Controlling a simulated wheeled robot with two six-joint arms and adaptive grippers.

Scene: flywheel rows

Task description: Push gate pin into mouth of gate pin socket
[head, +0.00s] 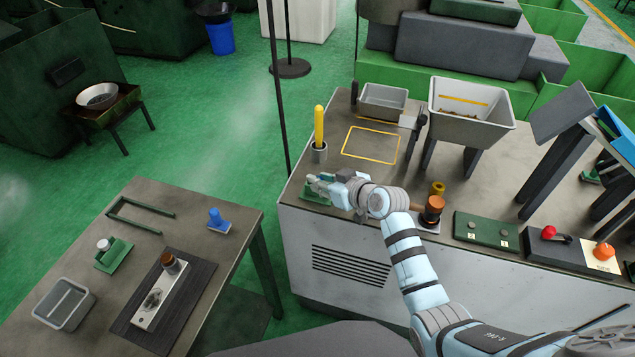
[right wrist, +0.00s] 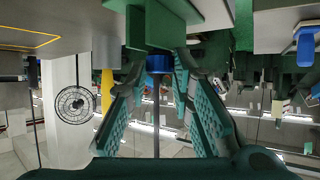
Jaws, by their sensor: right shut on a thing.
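My right gripper (head: 322,184) is at the left front corner of the machine bench, over a green bracket (head: 312,197). In the right wrist view, its teal-padded fingers (right wrist: 158,68) close around a small blue piece (right wrist: 158,63), which I take to be the gate pin. A green block (right wrist: 165,22) adjoins the blue piece in the picture, and I take it to be the gate pin socket. The socket's mouth is hidden, and I cannot tell how deep the pin sits. My left gripper is out of view.
A yellow rod (head: 319,122) stands in a grey cup behind my gripper. An orange-topped knob (head: 434,205) and a green button panel (head: 486,231) lie to the right. A grey hopper (head: 470,105) stands behind. The side table (head: 225,245) is at the left, across a gap.

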